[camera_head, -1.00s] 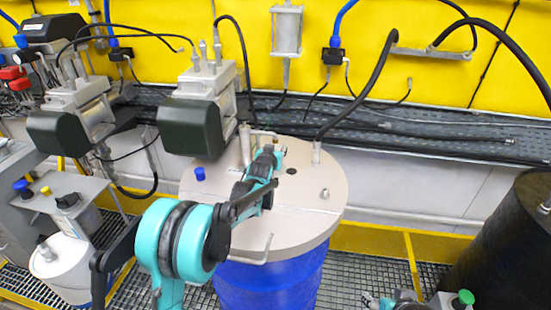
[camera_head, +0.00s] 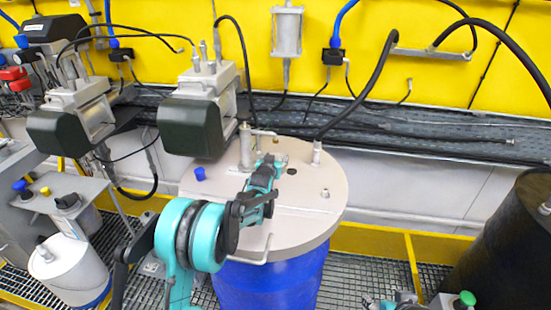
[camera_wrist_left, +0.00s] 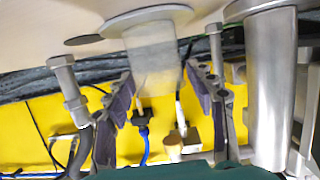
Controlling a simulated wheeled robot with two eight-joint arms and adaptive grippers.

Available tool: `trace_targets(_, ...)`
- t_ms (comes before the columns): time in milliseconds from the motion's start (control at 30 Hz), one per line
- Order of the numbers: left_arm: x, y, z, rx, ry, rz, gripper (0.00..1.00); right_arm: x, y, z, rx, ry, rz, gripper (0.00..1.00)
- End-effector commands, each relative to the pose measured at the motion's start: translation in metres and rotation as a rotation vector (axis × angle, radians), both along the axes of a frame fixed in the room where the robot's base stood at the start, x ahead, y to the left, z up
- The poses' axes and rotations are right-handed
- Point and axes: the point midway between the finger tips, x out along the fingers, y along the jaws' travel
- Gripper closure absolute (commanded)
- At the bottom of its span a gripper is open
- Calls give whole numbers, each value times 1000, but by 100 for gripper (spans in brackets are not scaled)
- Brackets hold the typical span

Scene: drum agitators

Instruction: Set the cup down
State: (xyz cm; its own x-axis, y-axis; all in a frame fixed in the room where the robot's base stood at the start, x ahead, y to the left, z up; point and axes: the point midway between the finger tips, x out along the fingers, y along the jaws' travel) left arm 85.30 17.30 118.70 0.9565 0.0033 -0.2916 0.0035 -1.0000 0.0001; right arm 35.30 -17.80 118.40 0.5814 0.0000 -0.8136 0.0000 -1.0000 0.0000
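The cup (camera_wrist_left: 152,65) is a small grey vessel with a wide round flange, shown upside down in the left wrist view. Its flange meets the pale drum lid (camera_wrist_left: 45,25). My left gripper (camera_wrist_left: 160,95) has its two fingers spread, one on each side of the cup, with narrow gaps showing. In the head view my left gripper (camera_head: 272,164) is low over the drum lid (camera_head: 315,215), and the cup is small and partly hidden there. A bit of my right arm shows at the bottom edge; its fingers are not clear.
A metal post with a handle (camera_head: 246,146) and a hose fitting (camera_head: 317,152) rise from the lid near the gripper. A blue cap (camera_head: 200,174) lies at the left of the lid. The lid's right side is mostly clear. A black drum (camera_head: 505,250) stands at right.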

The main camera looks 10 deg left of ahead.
Motion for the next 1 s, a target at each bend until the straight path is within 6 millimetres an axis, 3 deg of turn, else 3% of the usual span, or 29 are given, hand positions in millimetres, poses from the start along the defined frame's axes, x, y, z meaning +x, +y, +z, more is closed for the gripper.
trace_targets(400, -2, 0, 7, 0, 0, 0, 37, 0, 0, 6, 0, 0, 0, 44)
trace_targets(800, -82, 0, 30, 1, 0, 0, 37, 0, 0, 6, 0, 0, 0, 44)
trace_targets(1000, -109, 0, 37, 1, 0, 0, 37, 0, 0, 7, 0, 0, 0, 44)
